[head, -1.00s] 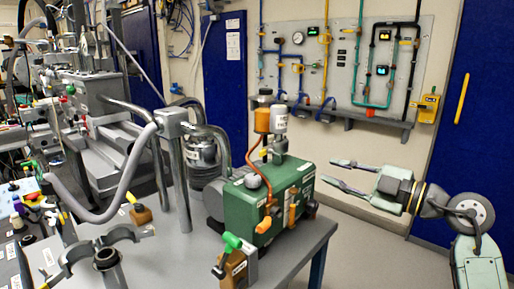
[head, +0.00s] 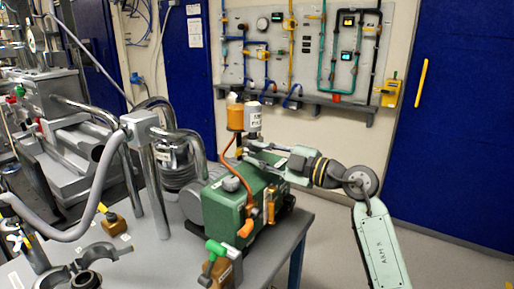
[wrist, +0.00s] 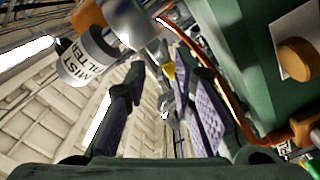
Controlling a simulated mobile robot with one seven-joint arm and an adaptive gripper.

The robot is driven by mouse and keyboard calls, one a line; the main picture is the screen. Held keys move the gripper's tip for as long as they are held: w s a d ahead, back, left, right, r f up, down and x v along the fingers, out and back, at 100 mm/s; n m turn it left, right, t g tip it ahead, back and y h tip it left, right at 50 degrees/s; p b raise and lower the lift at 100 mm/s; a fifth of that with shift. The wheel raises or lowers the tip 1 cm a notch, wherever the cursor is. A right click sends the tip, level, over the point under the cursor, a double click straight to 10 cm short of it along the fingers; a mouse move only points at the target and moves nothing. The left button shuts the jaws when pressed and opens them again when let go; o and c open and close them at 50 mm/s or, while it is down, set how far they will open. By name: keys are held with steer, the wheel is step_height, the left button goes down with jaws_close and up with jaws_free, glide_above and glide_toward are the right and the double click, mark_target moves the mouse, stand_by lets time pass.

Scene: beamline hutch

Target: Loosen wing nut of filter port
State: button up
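The green pump (head: 240,205) stands on the grey table. On its far end are an orange canister (head: 235,117) and a white canister (head: 253,120). In the wrist view the white canister, labelled MIST FILTER (wrist: 85,62), is at upper left, beyond the left finger. My gripper (head: 252,155) is just above the pump top, beside the base of the canisters. In the wrist view my gripper (wrist: 160,78) is open, with both fingers apart and nothing clearly held. I cannot make out the wing nut for certain.
An orange-brown hose (head: 231,155) arches close to the gripper. A green-handled valve on a brown block (head: 217,262) stands at the table's front edge. Bright metal pipes (head: 158,180) rise left of the pump. The floor at right is open.

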steer(key=shift+w+a, duration=0.35)
steer(key=shift+a, duration=0.15)
jaws_close()
